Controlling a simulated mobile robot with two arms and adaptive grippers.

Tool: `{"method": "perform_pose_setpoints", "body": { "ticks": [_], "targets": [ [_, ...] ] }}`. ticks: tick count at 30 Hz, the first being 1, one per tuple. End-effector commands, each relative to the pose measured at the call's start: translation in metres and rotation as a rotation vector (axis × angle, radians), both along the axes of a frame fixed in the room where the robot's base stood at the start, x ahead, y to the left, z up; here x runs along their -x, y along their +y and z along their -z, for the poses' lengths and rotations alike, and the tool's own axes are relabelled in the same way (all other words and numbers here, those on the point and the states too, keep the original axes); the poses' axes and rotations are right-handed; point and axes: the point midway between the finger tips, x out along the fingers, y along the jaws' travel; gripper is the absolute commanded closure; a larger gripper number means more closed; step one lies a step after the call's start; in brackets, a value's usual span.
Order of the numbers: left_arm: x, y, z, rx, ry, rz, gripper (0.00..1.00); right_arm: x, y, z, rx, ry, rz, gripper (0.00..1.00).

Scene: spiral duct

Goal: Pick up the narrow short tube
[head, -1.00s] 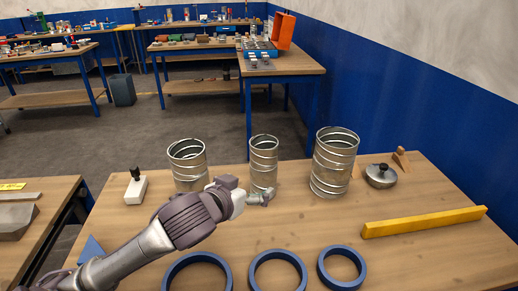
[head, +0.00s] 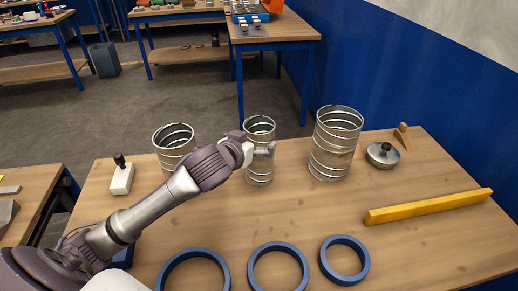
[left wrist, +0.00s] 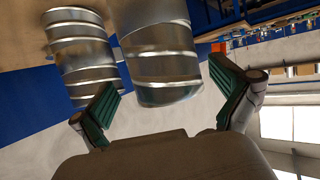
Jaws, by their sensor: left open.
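The narrow short tube (head: 259,172) is a shiny ribbed metal duct, standing upright on the table between two wider tubes. My left gripper (head: 267,148) is at its upper part in the head view, with its wrist covering part of the tube's left side. In the left wrist view, the open green-padded fingers (left wrist: 166,72) spread to either side of a metal tube (left wrist: 158,48), probably the narrow one. Contact cannot be told. My right gripper is not in view.
A wider tube (head: 174,142) stands at the left, partly behind my arm, and a taller one (head: 335,145) at the right. Blue rings (head: 279,270) lie in front.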

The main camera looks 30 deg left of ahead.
Motion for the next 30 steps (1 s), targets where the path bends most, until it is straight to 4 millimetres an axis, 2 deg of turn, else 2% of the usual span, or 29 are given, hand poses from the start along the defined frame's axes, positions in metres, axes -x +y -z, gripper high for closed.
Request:
{"method": "perform_pose_setpoints", "body": {
  "ticks": [5,9,13,22,23,30],
  "targets": [
    [-0.012,0.001,0.002,-0.001,0.0,-0.001,0.0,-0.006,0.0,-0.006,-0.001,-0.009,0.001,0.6],
    [-0.033,0.004,0.006,-0.001,0.0,-0.001,0.0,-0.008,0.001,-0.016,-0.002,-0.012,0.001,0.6],
    [-0.048,0.006,0.015,0.0,0.0,0.0,0.0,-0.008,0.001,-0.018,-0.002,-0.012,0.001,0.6],
    [-0.053,0.006,0.019,-0.001,0.0,0.0,0.0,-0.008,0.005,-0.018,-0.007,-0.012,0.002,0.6],
    [-0.053,0.006,0.019,-0.001,0.0,0.0,0.02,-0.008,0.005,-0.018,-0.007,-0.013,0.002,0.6],
    [-0.053,0.006,0.019,-0.001,0.0,0.0,0.42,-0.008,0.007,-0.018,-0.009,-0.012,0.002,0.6]
  ]
}}
